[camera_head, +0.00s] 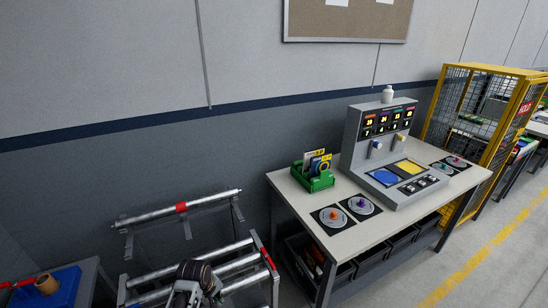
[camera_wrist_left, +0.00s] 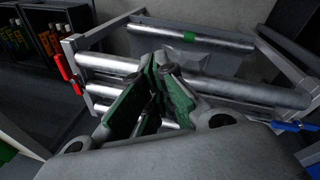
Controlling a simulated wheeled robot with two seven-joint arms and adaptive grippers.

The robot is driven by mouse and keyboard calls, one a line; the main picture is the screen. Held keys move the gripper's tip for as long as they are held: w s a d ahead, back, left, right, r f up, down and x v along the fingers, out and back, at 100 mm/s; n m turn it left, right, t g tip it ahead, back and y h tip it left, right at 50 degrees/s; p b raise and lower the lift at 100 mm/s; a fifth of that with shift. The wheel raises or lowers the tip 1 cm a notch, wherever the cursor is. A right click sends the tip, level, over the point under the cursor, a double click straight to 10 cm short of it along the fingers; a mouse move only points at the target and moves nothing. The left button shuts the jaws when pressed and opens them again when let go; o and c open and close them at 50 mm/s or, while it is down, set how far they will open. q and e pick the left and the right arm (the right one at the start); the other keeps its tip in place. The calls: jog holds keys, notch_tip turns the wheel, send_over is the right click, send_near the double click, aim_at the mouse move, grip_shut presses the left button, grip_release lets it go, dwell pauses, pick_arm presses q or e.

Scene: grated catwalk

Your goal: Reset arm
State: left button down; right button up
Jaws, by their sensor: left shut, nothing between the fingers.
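My left gripper (camera_head: 188,294) shows at the bottom edge of the head view, over a rack of metal rollers (camera_head: 232,264). In the left wrist view my left gripper's fingers (camera_wrist_left: 158,75), with green inner faces, come together at the tips with nothing between them. The same rollers (camera_wrist_left: 215,88) lie beyond and below the fingertips. Whether the gripper touches the rack cannot be told. My right gripper is in neither view.
A workbench (camera_head: 355,238) with a grey control console (camera_head: 378,150) and a green bin (camera_head: 313,180) stands to the right. A blue tray (camera_head: 62,290) is at the lower left. A yellow cage (camera_head: 455,120) stands farther right. Floor at lower right is clear.

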pick_arm(q)
jog(key=s+a+r+m+t, duration=0.1)
jog(key=s+r+m, duration=0.5)
jog(key=s, duration=0.3)
jog(key=s+a+r+m, duration=0.1)
jog(key=s+r+m, duration=0.5)
jog(key=s, duration=0.2)
notch_tip(320, 180, down, 35)
jog(key=s+g+b, duration=0.1)
jog(key=s+b, duration=0.1)
jog(key=s, duration=0.1)
jog(key=s+a+f+b, duration=0.1)
jog(key=s+a+f, duration=0.1)
jog(key=s+f, duration=0.8)
jog(key=s+a+f+g+y, duration=0.1)
jog(key=s+a+f, duration=0.1)
jog(key=s+f, duration=0.9)
jog(key=shift+s+a+f+b, duration=0.15)
jog(key=shift+s+f+b, duration=0.15)
jog(key=shift+s, duration=0.35)
jog(key=shift+s, duration=0.1)
